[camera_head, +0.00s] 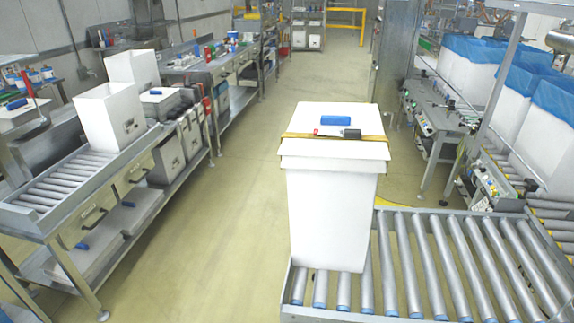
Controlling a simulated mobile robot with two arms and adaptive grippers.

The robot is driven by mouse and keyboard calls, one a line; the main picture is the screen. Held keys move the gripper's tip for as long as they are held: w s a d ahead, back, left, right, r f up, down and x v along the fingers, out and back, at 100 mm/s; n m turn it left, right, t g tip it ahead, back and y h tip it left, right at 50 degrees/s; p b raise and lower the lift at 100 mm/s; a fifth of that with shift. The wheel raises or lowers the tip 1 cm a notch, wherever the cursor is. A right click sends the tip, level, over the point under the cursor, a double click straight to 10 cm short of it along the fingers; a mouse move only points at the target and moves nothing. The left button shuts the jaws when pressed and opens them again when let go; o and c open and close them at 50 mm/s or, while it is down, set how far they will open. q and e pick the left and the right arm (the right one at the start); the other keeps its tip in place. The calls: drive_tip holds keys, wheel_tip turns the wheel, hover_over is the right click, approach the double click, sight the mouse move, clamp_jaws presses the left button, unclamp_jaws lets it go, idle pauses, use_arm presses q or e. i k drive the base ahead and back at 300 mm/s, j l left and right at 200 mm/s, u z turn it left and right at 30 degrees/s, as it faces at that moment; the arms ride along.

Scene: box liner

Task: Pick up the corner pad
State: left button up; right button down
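No item can be named the corner pad with certainty. A small blue block (335,120) lies on a white flat top at the centre, at the far side of the tall white box. A small black item (351,134) with a red and white part beside it lies just in front of the block. Neither of my grippers is in view.
The roller conveyor (440,262) runs right from the box. A left bench with rollers (62,192) carries an open white box (110,117). White bins with blue liners (552,98) stand at the right. The floor aisle (235,210) between is clear.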

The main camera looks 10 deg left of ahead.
sight(171, 114)
drive_tip(key=i+j+u, duration=0.2)
drive_tip(key=j, duration=0.2)
drive_tip(key=i+j+u, duration=0.2)
drive_tip(key=j, duration=0.2)
drive_tip(key=i+j+u, duration=0.2)
drive_tip(key=j, duration=0.2)
drive_tip(key=i+j, duration=0.25)
drive_tip(key=i, duration=0.2)
drive_tip(key=i+j, duration=0.2)
drive_tip(key=i, duration=0.2)
drive_tip(key=i+j+z, duration=0.1)
drive_tip(key=i+j, duration=0.15)
drive_tip(key=i, duration=0.2)
drive_tip(key=i+z, duration=0.45)
drive_tip(key=i, duration=1.25)
